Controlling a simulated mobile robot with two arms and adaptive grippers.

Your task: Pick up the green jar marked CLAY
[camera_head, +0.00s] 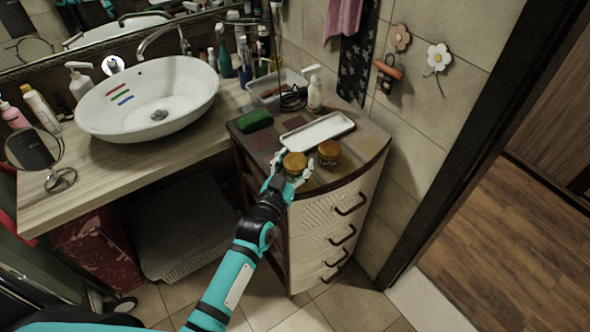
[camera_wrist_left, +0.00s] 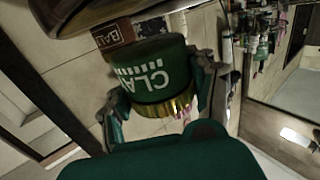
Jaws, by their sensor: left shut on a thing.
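The green jar marked CLAY (camera_wrist_left: 150,72) has a gold lid and shows upside down in the left wrist view. In the head view its gold lid (camera_head: 295,160) is at the front left of the cabinet top. My left gripper (camera_head: 291,178) is shut on this jar, with one finger on each side; it also shows in the left wrist view (camera_wrist_left: 160,98). I cannot tell whether the jar touches the cabinet top. My right gripper is not in view.
A second jar with a gold lid (camera_head: 329,151) stands just right of the held one. A white tray (camera_head: 349,123), a green block (camera_head: 254,121) and a clear bin (camera_head: 267,95) lie behind. The basin (camera_head: 100,117) is on the counter at left.

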